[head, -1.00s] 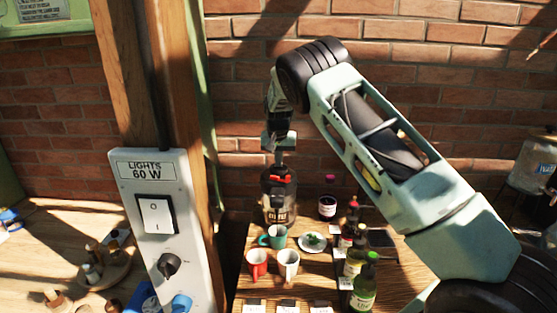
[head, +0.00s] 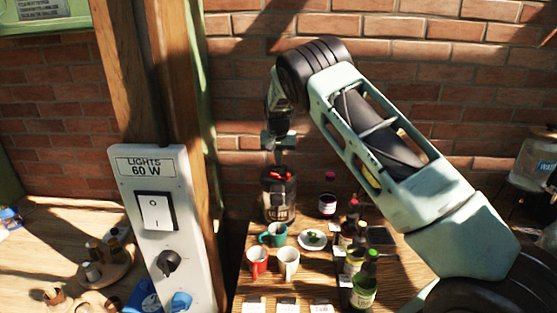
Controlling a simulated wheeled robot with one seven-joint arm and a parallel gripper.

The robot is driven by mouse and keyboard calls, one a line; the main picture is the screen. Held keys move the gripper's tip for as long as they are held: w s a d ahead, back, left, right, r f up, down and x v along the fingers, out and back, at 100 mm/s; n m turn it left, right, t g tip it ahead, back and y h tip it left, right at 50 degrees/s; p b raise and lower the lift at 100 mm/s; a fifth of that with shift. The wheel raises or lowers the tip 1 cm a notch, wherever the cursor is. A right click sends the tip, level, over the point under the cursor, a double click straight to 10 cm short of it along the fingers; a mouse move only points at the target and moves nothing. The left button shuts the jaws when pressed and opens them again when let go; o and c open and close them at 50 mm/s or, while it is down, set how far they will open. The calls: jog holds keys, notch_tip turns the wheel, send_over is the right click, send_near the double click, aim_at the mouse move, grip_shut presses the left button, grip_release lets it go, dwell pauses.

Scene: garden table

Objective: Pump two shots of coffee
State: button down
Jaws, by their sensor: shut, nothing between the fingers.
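A dark coffee dispenser (head: 279,205) with a red part on top and a pale-lettered label stands upright at the back of the wooden table, left of its middle. My gripper (head: 280,168) is shut and points down directly over the dispenser's top. Its fingertips are small here, and I cannot tell whether they touch the top. In front of the dispenser are a teal mug (head: 276,235), a red mug (head: 258,261) and a white mug (head: 288,263). I cannot see into the mugs well enough to tell what they hold.
A small plate (head: 312,241) lies right of the teal mug. Several bottles, such as a green-capped one (head: 364,287), stand on the right below my arm. A light-switch panel (head: 165,225) on a wooden post stands at left. A brick wall (head: 450,60) is behind.

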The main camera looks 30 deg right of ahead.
jog(key=shift+r+p, duration=0.65)
jog(key=shift+r, duration=0.5)
jog(key=shift+r+p, duration=1.8)
jog(key=shift+r, duration=1.2)
